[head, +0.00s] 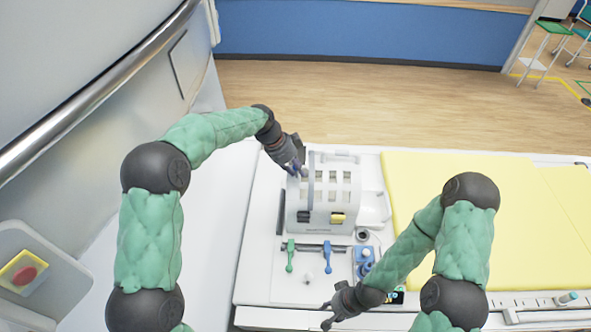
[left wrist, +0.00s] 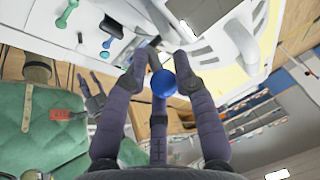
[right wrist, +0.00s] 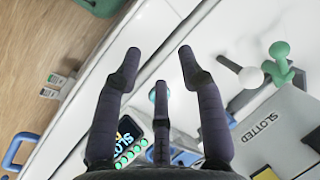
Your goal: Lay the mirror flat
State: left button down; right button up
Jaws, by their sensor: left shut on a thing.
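The white slotted head coil (head: 333,205) stands upright on the white table. A thin blue-grey upright plate (head: 311,185) at its left side looks like the mirror seen nearly edge-on; I cannot be sure. My left gripper (head: 299,168) is at the top of that plate. In the left wrist view its fingers close around a round blue knob (left wrist: 163,83). How the knob joins the mirror is hidden. My right gripper (head: 330,309) is low over the table's front part. In the right wrist view its fingers (right wrist: 160,55) are apart with nothing between them.
Green handle (head: 290,255) and blue handle (head: 327,254) lie in front of the coil, with a blue fixture (head: 364,262) to their right. A yellow pad (head: 440,180) covers the table's right. The scanner wall (head: 60,70) is at left.

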pick_arm(q)
jog(key=shift+d+r, duration=0.15)
jog(key=shift+r, duration=0.05)
jog(key=c, duration=1.1)
grip_release()
jog(key=shift+o, duration=0.2)
jog(key=shift+d, duration=0.2)
jog(key=shift+f, duration=0.1)
jog(key=shift+a+r, duration=0.25)
jog(key=shift+a, duration=0.05)
jog(key=v, duration=1.1)
jog(key=shift+r, duration=0.25)
jog(key=shift+d, duration=0.1)
jog(key=shift+s+f, duration=0.1)
